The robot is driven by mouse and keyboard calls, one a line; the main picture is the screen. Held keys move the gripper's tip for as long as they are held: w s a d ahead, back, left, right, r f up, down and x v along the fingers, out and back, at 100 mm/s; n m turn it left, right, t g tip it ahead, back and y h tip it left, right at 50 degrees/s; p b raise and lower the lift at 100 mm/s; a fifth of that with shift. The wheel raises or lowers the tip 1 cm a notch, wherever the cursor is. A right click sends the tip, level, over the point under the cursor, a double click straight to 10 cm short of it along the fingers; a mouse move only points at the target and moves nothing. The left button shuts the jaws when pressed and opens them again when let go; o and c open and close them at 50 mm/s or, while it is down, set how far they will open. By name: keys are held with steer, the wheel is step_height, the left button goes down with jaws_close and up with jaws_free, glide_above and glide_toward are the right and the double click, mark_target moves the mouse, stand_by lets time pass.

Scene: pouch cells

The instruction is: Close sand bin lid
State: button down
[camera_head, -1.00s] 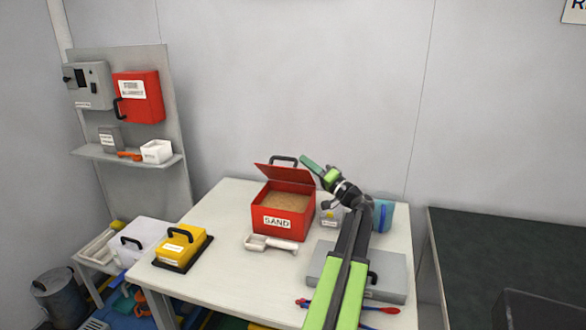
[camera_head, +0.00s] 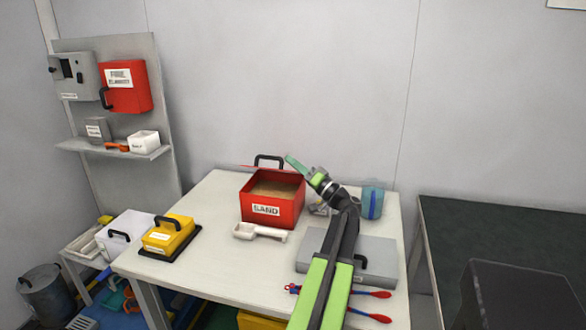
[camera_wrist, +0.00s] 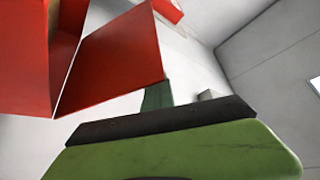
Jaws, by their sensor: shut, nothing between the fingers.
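The red sand bin (camera_head: 272,211) stands on the white table with its label to the front and sand (camera_head: 276,188) visible inside. Its red lid (camera_head: 249,167) is raised at the back and shows nearly edge-on, with a black handle (camera_head: 269,158) above it. My gripper (camera_head: 296,164) is shut and empty at the lid's right end, above the bin's back right corner. In the wrist view the lid (camera_wrist: 115,58) is a large red panel just beyond my green fingers (camera_wrist: 158,112). Whether they touch it I cannot tell.
A white scoop (camera_head: 258,232) lies before the bin. A grey case (camera_head: 372,250) lies under my arm, and a blue container (camera_head: 372,203) stands right of the gripper. A yellow box (camera_head: 167,235) sits at the table's left. The wall is close behind.

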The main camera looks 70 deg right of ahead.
steer(key=shift+w+a+f, duration=0.1)
steer(key=shift+w+a, duration=0.15)
steer(key=shift+w, duration=0.25)
steer(key=shift+d+r+p, duration=0.2)
steer(key=shift+r+p, duration=0.1)
steer(key=d+r+p, duration=0.2)
steer(key=shift+s+r+p, duration=0.3)
steer(key=shift+r+p, duration=0.05)
steer(key=d+b+v, duration=0.1)
steer(key=b+v, duration=0.3)
steer(key=v, duration=0.6)
steer(key=shift+s, duration=0.55)
